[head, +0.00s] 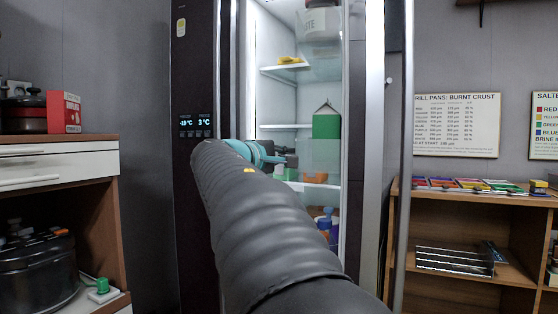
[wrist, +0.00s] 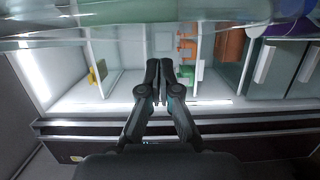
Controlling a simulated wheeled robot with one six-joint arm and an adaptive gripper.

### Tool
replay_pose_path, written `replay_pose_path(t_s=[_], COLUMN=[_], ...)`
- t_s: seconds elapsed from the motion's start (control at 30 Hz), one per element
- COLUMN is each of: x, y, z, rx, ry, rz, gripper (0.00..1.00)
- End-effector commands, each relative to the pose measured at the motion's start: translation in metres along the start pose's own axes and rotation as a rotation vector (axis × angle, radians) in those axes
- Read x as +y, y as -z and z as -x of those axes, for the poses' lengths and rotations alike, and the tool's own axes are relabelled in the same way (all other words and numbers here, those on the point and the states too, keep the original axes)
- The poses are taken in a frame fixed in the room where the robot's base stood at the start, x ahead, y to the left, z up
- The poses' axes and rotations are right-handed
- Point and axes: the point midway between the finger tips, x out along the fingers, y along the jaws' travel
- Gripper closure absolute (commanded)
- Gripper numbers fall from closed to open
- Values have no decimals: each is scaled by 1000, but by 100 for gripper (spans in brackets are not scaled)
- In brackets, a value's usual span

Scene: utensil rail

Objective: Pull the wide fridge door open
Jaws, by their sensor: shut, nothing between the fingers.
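The wide fridge door (head: 373,150) stands swung open toward the camera, seen nearly edge-on to the right of the lit interior. A long vertical bar (head: 405,200), apparently its handle, runs along its outer side. My gripper (head: 277,157) is in front of the open interior, left of the door and apart from the handle. In the wrist view my gripper (wrist: 160,78) has its fingers together, with nothing between them, pointing into the fridge. My arm hides the lower part of the opening.
The dark narrow door (head: 196,70) with a lit display is at the left. Inside are shelves (head: 287,67), a green carton (head: 326,122) and a white tub (head: 320,22). A wooden cabinet (head: 62,141) stands left; a low bookcase (head: 470,199) stands right, close to the door.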

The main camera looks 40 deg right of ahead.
Motion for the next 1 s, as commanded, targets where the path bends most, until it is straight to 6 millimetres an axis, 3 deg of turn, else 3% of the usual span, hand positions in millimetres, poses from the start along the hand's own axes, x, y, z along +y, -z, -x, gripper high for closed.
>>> replay_pose_path(t_s=[0.67, 0.87, 1.0], x=[1, 1, 1], y=[5, 27, 20], z=[3, 19, 48], rx=[1, 3, 3], ry=[-1, 0, -1], rz=[0, 0, -3], gripper=[100, 100, 100])
